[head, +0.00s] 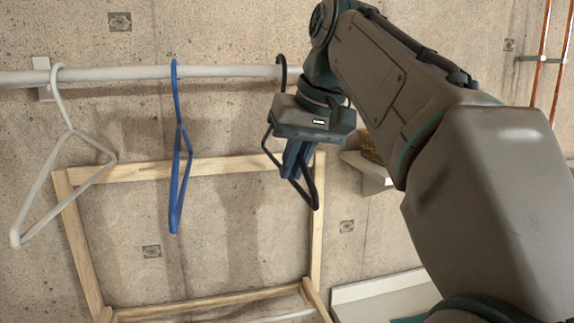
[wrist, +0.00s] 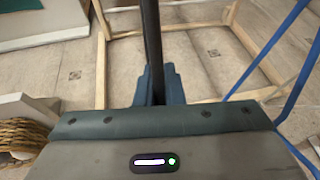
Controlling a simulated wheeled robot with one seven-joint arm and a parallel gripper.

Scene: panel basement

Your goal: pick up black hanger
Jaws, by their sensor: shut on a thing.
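The black hanger (head: 316,193) hangs at the right end of the white rail, its hook (head: 282,66) up at the rail in the head view. My gripper (head: 296,165) is in front of it, with its blue-grey fingers shut on the hanger. Part of the hanger is hidden behind my gripper and wrist. In the wrist view, a black bar of the hanger (wrist: 151,40) runs down between the fingers of my gripper (wrist: 158,88). I cannot tell whether the hook still touches the rail.
A blue hanger (head: 175,150) and a white hanger (head: 40,200) hang on the rail (head: 120,74) to the left. A wooden frame (head: 85,250) stands below against the concrete wall. A shelf (head: 368,178) with a wicker basket (head: 371,147) is at the right, partly behind my arm.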

